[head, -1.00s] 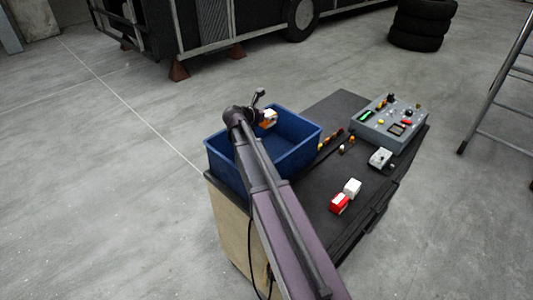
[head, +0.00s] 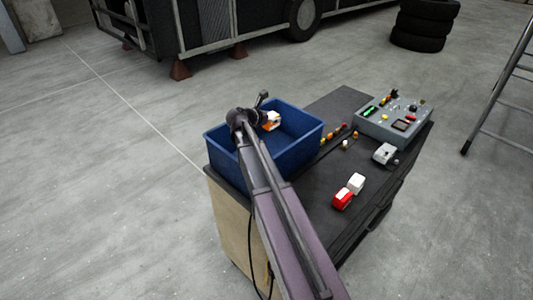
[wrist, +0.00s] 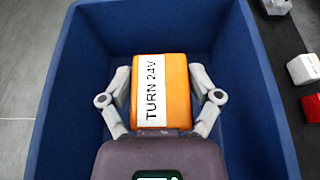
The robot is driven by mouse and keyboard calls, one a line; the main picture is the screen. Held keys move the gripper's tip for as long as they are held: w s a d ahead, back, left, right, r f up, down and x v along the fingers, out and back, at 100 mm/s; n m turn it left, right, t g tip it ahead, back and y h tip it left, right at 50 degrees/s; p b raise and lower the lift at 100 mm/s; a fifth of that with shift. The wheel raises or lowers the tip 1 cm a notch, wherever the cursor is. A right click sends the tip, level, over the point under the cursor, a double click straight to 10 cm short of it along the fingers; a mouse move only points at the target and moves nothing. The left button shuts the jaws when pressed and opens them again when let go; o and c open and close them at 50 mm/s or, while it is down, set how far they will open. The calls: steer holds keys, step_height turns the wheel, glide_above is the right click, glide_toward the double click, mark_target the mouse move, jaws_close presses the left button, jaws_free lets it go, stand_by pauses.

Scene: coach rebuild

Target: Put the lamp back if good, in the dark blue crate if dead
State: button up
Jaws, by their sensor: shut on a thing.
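An orange lamp (wrist: 177,92) with a white label reading "TURN 24V" is between the fingers of my gripper (wrist: 161,105) in the wrist view. My gripper is shut on it, one finger on each side. The lamp also shows in the head view (head: 272,121), over the dark blue crate (head: 283,160). The crate's walls (wrist: 60,100) surround the lamp and gripper in the wrist view. The crate floor around the lamp looks empty; the part under the lamp and gripper is hidden. I cannot tell whether the lamp touches the floor.
The crate stands at the left end of a dark bench (head: 335,110). A grey test box (head: 393,118) with knobs is at the back right. A red-and-white block (head: 342,200), a white block (head: 356,183), a small grey device (head: 384,153) and several small coloured pieces (head: 338,132) lie on the bench.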

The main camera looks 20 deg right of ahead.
steer(key=shift+f+b, duration=0.6)
steer(key=shift+f, duration=0.3)
steer(key=o, duration=1.1)
steer(key=shift+w, duration=0.1)
steer(key=shift+r, duration=0.1)
